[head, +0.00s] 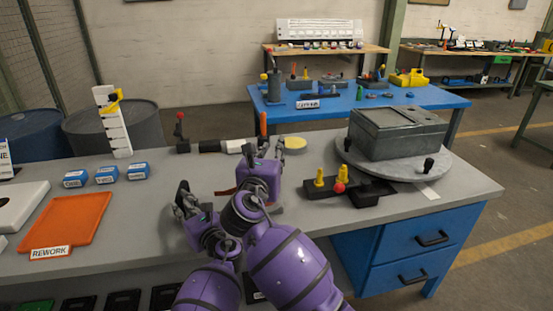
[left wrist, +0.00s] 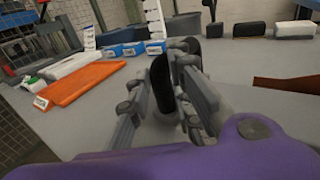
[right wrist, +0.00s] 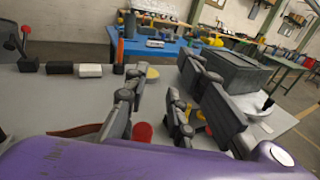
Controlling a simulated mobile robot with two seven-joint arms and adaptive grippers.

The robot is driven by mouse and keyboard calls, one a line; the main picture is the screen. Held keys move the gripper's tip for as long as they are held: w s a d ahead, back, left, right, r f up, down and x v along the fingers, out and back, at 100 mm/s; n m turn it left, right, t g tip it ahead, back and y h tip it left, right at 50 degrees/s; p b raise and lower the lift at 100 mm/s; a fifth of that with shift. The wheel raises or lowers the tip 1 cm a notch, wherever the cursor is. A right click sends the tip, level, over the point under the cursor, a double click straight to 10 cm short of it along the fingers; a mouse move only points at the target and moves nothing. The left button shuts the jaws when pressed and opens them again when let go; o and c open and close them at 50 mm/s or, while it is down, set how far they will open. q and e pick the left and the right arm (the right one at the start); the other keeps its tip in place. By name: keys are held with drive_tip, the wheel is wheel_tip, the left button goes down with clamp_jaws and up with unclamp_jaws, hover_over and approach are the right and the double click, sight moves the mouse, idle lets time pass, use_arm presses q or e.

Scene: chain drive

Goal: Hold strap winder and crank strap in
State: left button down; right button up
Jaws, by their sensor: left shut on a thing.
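My left gripper (head: 184,198) is low over the front middle of the grey table, shut on a dark upright piece (left wrist: 162,88) that shows between its fingers in the left wrist view. I cannot tell surely whether that piece is part of the strap winder, since my fingers cover most of it. A brown strap (head: 226,191) lies to the right of the left gripper; it also shows in the right wrist view (right wrist: 78,131). My right gripper (head: 265,152) is further right, with its fingers apart and nothing seen between them. A crank is not clearly visible.
An orange tray (head: 75,222) and several blue boxes (head: 106,174) are at left. A black base with yellow knobs (head: 319,178) stands right of my grippers, before a grey box (head: 395,133) on a round turntable (head: 375,172). A small orange-handled device (head: 263,124) stands behind.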

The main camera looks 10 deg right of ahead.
drive_tip(key=shift+g+h, duration=0.6)
drive_tip(key=shift+h, duration=0.1)
drive_tip(key=d+f, duration=0.1)
drive_tip(key=d, duration=0.1)
drive_tip(key=s+d+f, duration=0.1)
drive_tip(key=d+f, duration=0.1)
drive_tip(key=s+d+f, duration=0.1)
drive_tip(key=d+f, duration=0.1)
drive_tip(key=d, duration=0.1)
drive_tip(key=shift+f, duration=0.1)
clamp_jaws()
drive_tip(key=s+d+r+n+t+y, duration=0.1)
drive_tip(key=s+d+r+n+t, duration=0.15)
drive_tip(key=d+n, duration=0.2)
drive_tip(key=s+d+r+n+t+y, duration=0.1)
drive_tip(key=s+d+n+t, duration=0.1)
drive_tip(key=d+n+t, duration=0.25)
drive_tip(key=s+a+f+n+g+y, duration=0.1)
drive_tip(key=a+f+n+g+y, duration=0.2)
drive_tip(key=n+y, duration=0.45)
drive_tip(key=a+f+n+g+y, duration=0.2)
drive_tip(key=f+n+y, duration=0.3)
drive_tip(key=n, duration=0.5)
drive_tip(key=x, duration=1)
drive_tip(key=shift+s+a+f+h, duration=0.15)
drive_tip(key=shift+s+a+h, duration=0.1)
drive_tip(key=shift+s+a, duration=1.15)
